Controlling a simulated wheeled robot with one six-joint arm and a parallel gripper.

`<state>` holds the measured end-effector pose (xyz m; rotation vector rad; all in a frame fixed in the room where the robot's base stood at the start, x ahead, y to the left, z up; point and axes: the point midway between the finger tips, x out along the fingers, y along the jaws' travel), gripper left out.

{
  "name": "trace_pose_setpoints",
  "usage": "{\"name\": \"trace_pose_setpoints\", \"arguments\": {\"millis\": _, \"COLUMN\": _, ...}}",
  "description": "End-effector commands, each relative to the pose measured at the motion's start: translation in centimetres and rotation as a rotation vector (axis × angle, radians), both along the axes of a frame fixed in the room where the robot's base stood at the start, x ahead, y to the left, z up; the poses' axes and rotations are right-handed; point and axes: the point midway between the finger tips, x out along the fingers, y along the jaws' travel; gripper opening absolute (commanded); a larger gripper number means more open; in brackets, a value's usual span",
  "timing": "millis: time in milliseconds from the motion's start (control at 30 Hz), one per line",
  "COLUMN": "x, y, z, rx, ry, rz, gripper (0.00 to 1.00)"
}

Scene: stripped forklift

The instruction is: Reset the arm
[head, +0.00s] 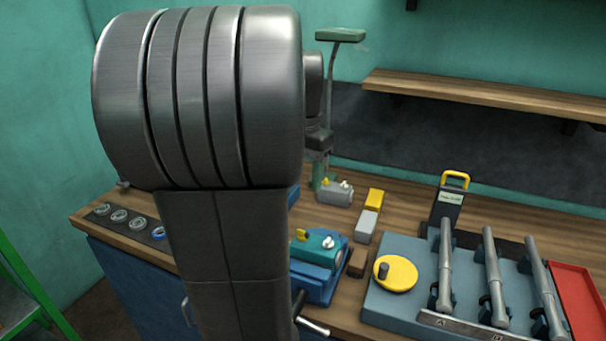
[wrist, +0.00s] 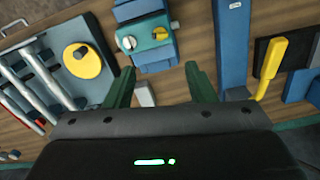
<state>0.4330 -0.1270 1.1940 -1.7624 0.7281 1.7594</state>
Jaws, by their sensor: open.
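My gripper (wrist: 161,90) shows in the wrist view with its two green fingers spread apart and nothing between them. It is above the wooden workbench (wrist: 190,70). In the head view my own grey arm fills the left and middle and hides part of the bench; the gripper itself cannot be made out there.
A blue vise-like block with a teal top (head: 318,245) stands on the bench. To its right is a blue-grey board (head: 385,312) with a yellow disc (head: 396,273) and several grey levers. A red tray (head: 577,290) lies far right. A wooden shelf (head: 480,92) juts from the wall.

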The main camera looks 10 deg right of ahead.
Motion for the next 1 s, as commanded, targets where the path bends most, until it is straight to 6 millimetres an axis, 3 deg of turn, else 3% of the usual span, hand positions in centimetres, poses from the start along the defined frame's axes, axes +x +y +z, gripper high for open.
{"name": "trace_pose_setpoints", "arguments": {"millis": 367, "x": 0.0, "y": 0.0, "z": -1.1, "rx": 0.0, "ry": 0.001, "rz": 0.0, "gripper": 0.5}}
{"name": "trace_pose_setpoints", "arguments": {"millis": 1000, "x": 0.0, "y": 0.0, "z": -12.4, "rx": 0.001, "ry": 0.004, "rz": 0.0, "gripper": 0.5}}
